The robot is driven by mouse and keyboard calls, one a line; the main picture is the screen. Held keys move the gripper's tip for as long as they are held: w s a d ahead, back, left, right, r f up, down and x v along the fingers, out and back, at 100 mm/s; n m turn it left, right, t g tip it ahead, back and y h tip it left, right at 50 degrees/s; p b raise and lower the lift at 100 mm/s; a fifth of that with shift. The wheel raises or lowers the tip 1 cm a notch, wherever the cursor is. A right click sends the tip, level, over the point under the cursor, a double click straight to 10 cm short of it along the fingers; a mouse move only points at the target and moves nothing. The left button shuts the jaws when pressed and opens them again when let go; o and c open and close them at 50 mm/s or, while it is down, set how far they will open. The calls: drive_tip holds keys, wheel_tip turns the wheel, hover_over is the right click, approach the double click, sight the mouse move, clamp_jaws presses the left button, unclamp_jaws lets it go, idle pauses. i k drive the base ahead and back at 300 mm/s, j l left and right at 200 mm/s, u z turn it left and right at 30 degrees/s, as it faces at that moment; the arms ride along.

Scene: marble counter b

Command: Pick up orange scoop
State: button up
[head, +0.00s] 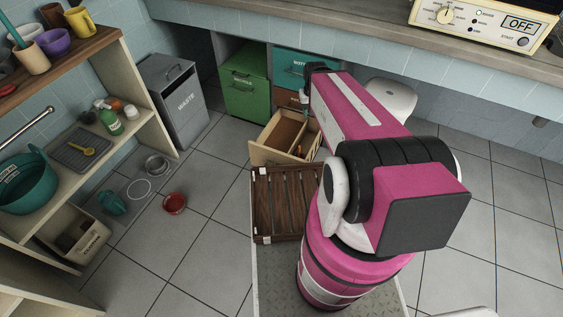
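A small yellow-orange scoop (88,151) lies on a dark grey mat or tray (72,160) on the middle board of the shelf at the left. It is the only scoop-like thing of about that colour that I can make out. My gripper (305,97) is far to the right of it, at the far end of my pink arm, above the floor near the cabinets. It is small, dark and partly hidden by my arm, so I cannot tell how its fingers stand.
A green bottle (111,122) and small jars stand behind the mat. A teal bucket (28,182) is at its left. Mugs and bowls fill the top board (70,60). A grey waste bin (178,100) stands right of the shelf. A red bowl (174,203) lies on the floor.

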sight(299, 155)
drive_tip(key=k+j+u, duration=0.1)
drive_tip(key=u, duration=1.15)
drive_tip(key=l+u, duration=0.15)
drive_tip(key=u, duration=0.55)
drive_tip(key=k+z, duration=0.1)
drive_tip(key=z, duration=1.4)
drive_tip(key=j+z, duration=0.3)
drive_tip(key=i+j+z, duration=0.15)
drive_tip(key=z, duration=0.2)
drive_tip(key=j+z, duration=0.25)
drive_tip(key=j, duration=0.2)
drive_tip(key=k+j+z, duration=0.25)
drive_tip(key=j, duration=0.15)
drive_tip(key=j+z, duration=0.3)
drive_tip(key=j, duration=0.15)
drive_tip(key=k, duration=0.05)
